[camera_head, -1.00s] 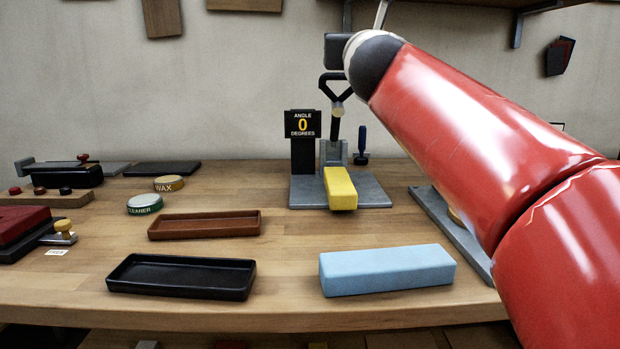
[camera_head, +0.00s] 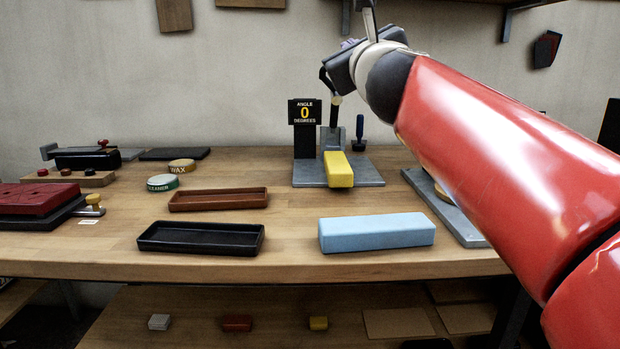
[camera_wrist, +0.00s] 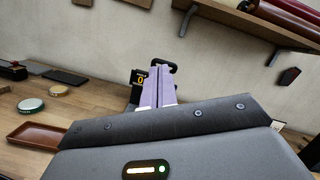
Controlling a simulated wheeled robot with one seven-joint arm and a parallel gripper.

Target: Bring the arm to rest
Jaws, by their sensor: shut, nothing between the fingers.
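My red arm (camera_head: 500,160) reaches in from the right in the head view and ends above the back of the bench. My gripper (camera_wrist: 158,86) shows in the wrist view as two purple fingers pressed together, shut with nothing between them. In the head view the fingers are mostly hidden behind the dark wrist, with only a purple bit showing. In the wrist view the fingers point toward the sharpening jig with the angle display (camera_head: 305,112). They overlap it in the picture; I cannot tell the distance.
The wooden bench (camera_head: 290,262) holds a yellow block (camera_head: 338,170), a blue block (camera_head: 376,232), a black tray (camera_head: 201,238), a brown tray (camera_head: 218,199) and two round tins. A wall shelf (camera_wrist: 235,22) hangs at upper right. A lower shelf (camera_head: 270,300) holds small blocks.

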